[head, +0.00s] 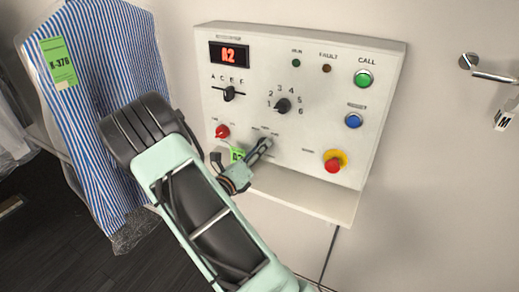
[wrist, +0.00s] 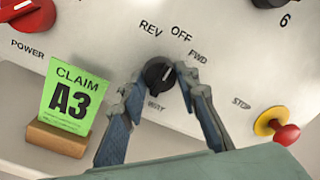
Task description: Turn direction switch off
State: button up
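The direction switch (wrist: 158,74) is a round black knob on the white panel, with REV, OFF and FWD printed around its upper side. Its small pale mark seems to point up and right, toward FWD. My gripper (wrist: 161,76) has one fingertip on each side of the knob, and both look in contact with it. In the head view, my gripper (head: 262,147) is at the lower middle of the panel and hides the switch.
The control panel (head: 230,112) also carries a red power knob (head: 222,131), a selector dial (head: 283,105) and a red stop button (head: 333,165). A green claim tag (wrist: 69,96) stands in a wooden holder (wrist: 57,139) left of my gripper. A striped shirt (head: 100,60) hangs left.

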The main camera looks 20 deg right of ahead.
jog(key=o, duration=0.4)
jog(key=shift+o, duration=0.2)
jog(key=v, duration=1.2)
